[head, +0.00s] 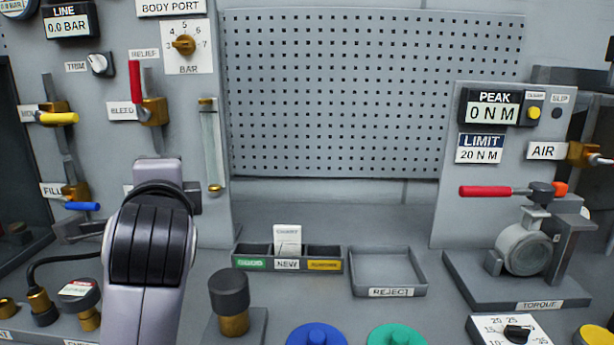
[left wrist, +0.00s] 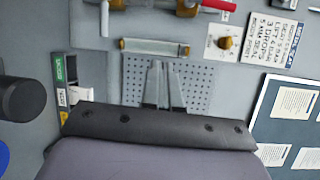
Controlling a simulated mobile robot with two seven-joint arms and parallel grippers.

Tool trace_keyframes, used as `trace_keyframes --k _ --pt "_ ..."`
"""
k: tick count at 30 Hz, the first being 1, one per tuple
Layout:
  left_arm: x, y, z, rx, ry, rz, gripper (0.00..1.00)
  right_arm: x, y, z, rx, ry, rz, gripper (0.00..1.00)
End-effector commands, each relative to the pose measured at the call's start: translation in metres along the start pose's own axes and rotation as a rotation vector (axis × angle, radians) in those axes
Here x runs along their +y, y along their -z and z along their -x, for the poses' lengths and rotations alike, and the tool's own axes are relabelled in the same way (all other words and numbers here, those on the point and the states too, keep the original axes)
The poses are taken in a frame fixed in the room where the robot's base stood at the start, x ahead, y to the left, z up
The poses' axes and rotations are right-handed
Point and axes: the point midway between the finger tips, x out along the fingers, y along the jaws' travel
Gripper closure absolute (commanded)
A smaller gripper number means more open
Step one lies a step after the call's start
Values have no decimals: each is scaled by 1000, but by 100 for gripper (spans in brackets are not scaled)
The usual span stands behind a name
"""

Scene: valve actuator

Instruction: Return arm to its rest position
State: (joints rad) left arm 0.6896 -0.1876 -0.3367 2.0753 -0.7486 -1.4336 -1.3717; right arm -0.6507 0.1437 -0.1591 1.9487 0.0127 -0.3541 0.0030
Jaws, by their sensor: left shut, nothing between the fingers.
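My left arm (head: 145,290) rises from the bottom edge in the head view, left of the middle, in front of the left panel. Its dark ribbed wrist part covers what lies behind it, and the fingers are hidden there. In the left wrist view my left gripper (left wrist: 161,64) points away from the camera, its two fingers together and empty. The fingertips appear just below a level tube (left wrist: 150,46), in front of a perforated plate. I cannot tell whether they touch anything. My right arm and gripper are in neither view.
The left panel carries a red-handled bleed valve (head: 135,82), a yellow lever (head: 58,118) and a blue lever (head: 82,206). A three-part bin (head: 288,266) and a reject tray (head: 390,291) stand mid-bench. A torque stand (head: 515,285) is at right. Bench between them is clear.

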Motion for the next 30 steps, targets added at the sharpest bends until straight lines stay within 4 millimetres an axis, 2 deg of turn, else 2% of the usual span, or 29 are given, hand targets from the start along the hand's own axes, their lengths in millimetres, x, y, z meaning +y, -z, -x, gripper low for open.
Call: trace_keyframes --k 1,4,8,11,15,21,24,30 --pt "31 -1 -3 16 -61 45 100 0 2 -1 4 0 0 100" --pt "86 -4 -4 39 -176 157 100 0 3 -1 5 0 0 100" --pt "156 -11 4 46 -333 305 100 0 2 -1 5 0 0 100" --pt "207 -19 19 33 -454 418 100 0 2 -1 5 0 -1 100" --pt "273 -32 48 -13 -623 571 100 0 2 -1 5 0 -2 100" --pt "351 -55 105 -135 -853 776 100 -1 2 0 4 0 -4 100" --pt "381 -67 138 -215 -959 866 100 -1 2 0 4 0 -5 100" --pt "422 -90 202 -391 -1132 1008 100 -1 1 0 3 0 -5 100"
